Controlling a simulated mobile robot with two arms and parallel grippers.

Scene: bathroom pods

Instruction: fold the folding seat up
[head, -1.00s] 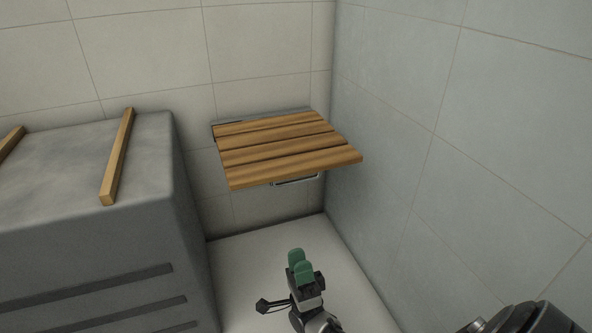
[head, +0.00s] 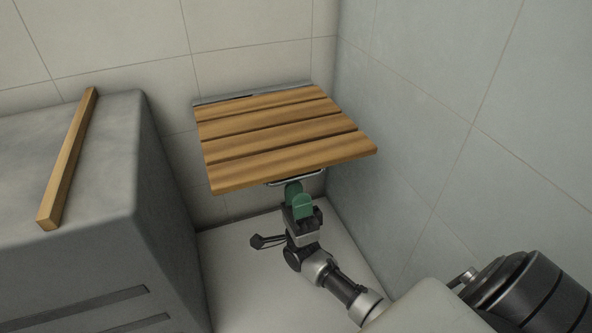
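The folding seat (head: 285,137) is a panel of wooden slats on a grey wall bracket, folded down and roughly level. A thin metal handle (head: 314,178) shows under its front edge. My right gripper (head: 297,199), with green fingertips, is just below the front edge beside the handle. Its two fingertips are close together in this view, and I cannot tell whether there is a gap between them or whether they touch the handle. My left gripper is not in view.
A grey block (head: 110,200) with a wooden bar (head: 68,160) on top stands left of the seat. A tiled wall (head: 440,130) is close on the right. White floor (head: 240,290) is clear below the seat.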

